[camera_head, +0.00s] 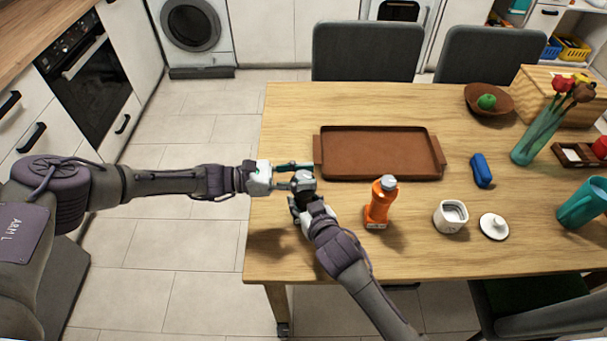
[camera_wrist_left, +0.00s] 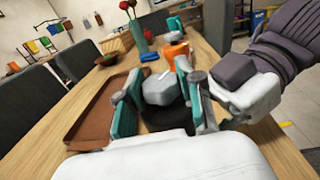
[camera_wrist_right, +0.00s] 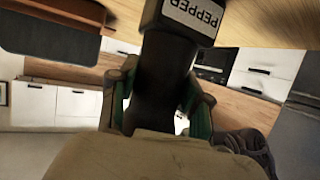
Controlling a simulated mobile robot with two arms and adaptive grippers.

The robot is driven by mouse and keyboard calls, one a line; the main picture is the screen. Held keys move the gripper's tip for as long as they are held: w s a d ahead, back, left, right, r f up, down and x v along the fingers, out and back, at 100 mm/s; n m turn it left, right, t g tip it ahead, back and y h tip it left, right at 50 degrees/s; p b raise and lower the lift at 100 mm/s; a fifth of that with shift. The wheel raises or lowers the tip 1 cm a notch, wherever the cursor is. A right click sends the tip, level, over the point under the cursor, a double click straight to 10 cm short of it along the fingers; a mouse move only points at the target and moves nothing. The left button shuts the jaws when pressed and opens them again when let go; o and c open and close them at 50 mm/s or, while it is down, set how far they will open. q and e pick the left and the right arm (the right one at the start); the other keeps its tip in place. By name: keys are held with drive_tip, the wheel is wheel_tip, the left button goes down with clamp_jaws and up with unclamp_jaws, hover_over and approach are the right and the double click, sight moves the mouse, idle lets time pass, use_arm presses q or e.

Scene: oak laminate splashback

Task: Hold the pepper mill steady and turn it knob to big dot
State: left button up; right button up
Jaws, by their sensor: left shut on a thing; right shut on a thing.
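The pepper mill (camera_head: 303,183) is between my two grippers over the table's left part, mostly covered by them in the head view. In the left wrist view its grey faceted knob (camera_wrist_left: 160,90) sits between the teal fingers of my left gripper (camera_wrist_left: 163,103), which is shut on it. A small pale mark shows on the knob; no dot size is readable. In the right wrist view its black body (camera_wrist_right: 165,75) carries a white PEPPER label (camera_wrist_right: 195,14). My right gripper (camera_wrist_right: 158,105) is shut on this body.
A brown tray (camera_head: 378,172) lies behind the grippers. An orange bottle (camera_head: 380,207) stands close on the right. A white pot (camera_head: 450,217), its lid (camera_head: 493,226), a blue object (camera_head: 481,170), a vase (camera_head: 538,135) and a teal mug (camera_head: 583,205) stand farther right.

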sight(303, 175)
use_arm(q)
drive_tip(key=shift+w+f+m+g+y, duration=0.1)
drive_tip(key=shift+m+g+y, duration=0.1)
drive_tip(key=shift+m+g, duration=1.25)
drive_tip(key=shift+w+m+g+y, duration=0.15)
drive_tip(key=shift+m+g, duration=0.7)
drive_tip(key=shift+g, duration=1.1)
drive_tip(key=shift+s+g+y, duration=0.15)
drive_tip(key=shift+g+y, duration=0.1)
drive_tip(key=shift+g, duration=0.15)
drive_tip(key=o, duration=1.2)
wheel_tip(303, 175, up, 10)
drive_tip(key=shift+r, duration=0.1)
